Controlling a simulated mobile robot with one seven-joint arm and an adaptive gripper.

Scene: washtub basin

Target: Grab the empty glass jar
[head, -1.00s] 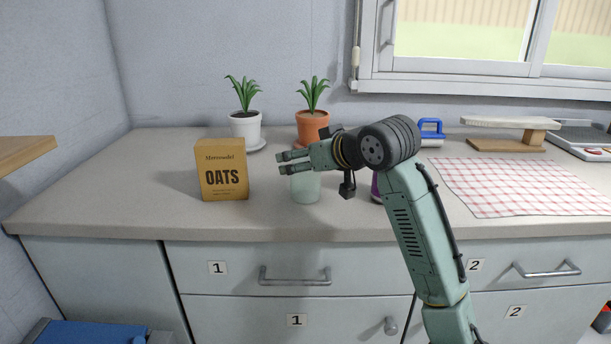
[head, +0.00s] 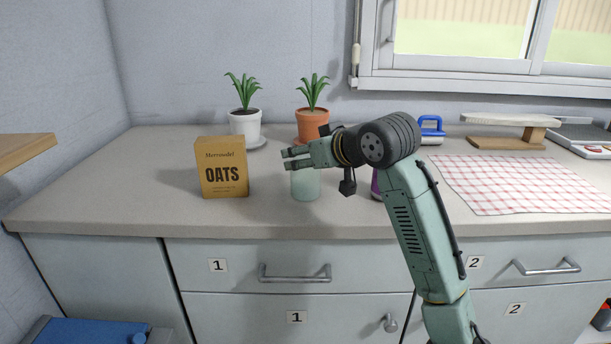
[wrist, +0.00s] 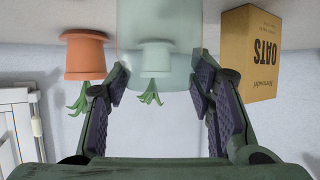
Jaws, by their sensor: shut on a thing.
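The empty glass jar (head: 306,186) is pale green and see-through and stands on the counter, right of the oats box. My gripper (head: 288,159) reaches across the jar's upper part from the right, and its fingers hide the rim in the head view. In the wrist view, which is upside down, the jar (wrist: 160,25) lies between the two dark-padded fingers (wrist: 160,80). The fingers are shut on its upper part. The white plant pot shows through the glass.
The oats box (head: 222,168) stands close on the left. A white pot (head: 245,125) and a terracotta pot (head: 311,124) with plants stand behind. A purple thing (head: 376,183) is partly hidden by my arm. A checked cloth (head: 520,185) lies right. The counter's left end is clear.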

